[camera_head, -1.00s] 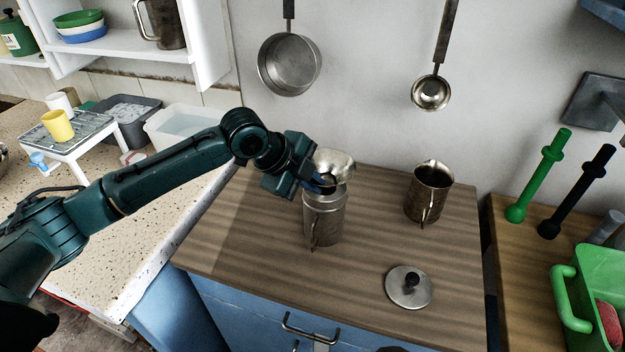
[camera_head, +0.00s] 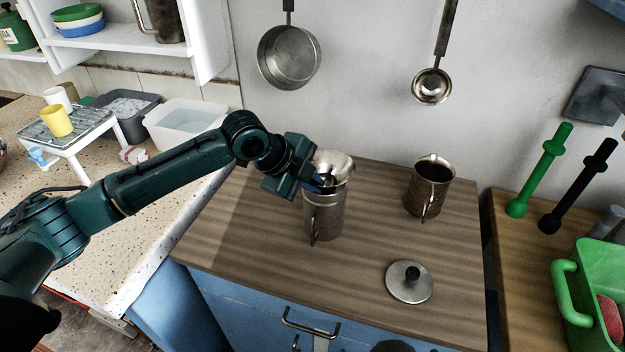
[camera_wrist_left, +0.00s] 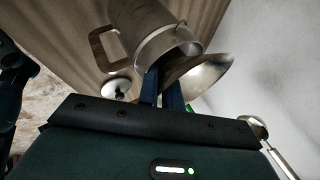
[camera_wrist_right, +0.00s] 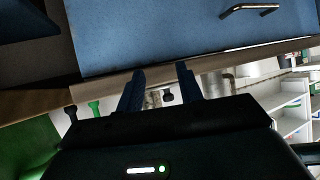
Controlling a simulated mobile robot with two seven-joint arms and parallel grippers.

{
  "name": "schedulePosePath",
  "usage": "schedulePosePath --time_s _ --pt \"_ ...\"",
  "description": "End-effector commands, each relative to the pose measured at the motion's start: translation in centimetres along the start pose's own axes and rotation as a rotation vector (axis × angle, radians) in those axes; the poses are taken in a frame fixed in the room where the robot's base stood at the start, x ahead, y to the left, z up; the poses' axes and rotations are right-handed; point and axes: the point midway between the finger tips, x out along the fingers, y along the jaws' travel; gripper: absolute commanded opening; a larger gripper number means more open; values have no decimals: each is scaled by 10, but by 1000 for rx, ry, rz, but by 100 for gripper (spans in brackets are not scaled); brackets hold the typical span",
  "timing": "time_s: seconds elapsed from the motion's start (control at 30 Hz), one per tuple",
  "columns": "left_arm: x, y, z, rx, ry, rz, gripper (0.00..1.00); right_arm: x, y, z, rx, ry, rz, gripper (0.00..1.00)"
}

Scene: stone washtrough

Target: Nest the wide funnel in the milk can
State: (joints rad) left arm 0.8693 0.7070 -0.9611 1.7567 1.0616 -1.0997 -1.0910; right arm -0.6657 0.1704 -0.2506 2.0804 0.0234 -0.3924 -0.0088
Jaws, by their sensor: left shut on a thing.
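The wide funnel (camera_head: 336,163) is a pale metal cone at the mouth of the milk can (camera_head: 325,218), a grey metal can with a side handle standing on the wooden top. My left gripper (camera_head: 318,184) is shut on the funnel at the can's upper left. In the left wrist view the funnel (camera_wrist_left: 210,72) flares beside the can's rim (camera_wrist_left: 172,42), looking tilted. Its spout is hidden, so I cannot tell how deep it sits. My right gripper (camera_wrist_right: 160,76) shows only in its own wrist view, open and empty, in front of the blue cabinet (camera_wrist_right: 165,38).
A metal lid with a dark knob (camera_head: 410,282) lies front right of the can. A brown metal jug (camera_head: 428,186) stands to the right. A pan (camera_head: 289,57) and ladle (camera_head: 431,87) hang on the wall behind. The wooden top is clear between these.

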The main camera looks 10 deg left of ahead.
Motion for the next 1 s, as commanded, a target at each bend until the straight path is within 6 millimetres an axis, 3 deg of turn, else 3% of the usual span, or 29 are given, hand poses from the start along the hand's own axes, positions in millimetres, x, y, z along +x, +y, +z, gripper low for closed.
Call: schedulePosePath --time_s 0.27,0.3,0.6,0.8,1.0 --pt "1 0 0 0 0 0 0 0 0 0 0 0 0 36" --pt "1 0 0 0 0 0 8 0 0 0 0 0 0 36" --pt "2 2 0 0 -1 4 32 0 0 0 0 0 0 36" --pt "2 3 1 -1 -1 7 32 0 0 0 0 0 0 36" --pt "3 4 1 -1 -1 10 49 0 0 0 0 -1 0 36"
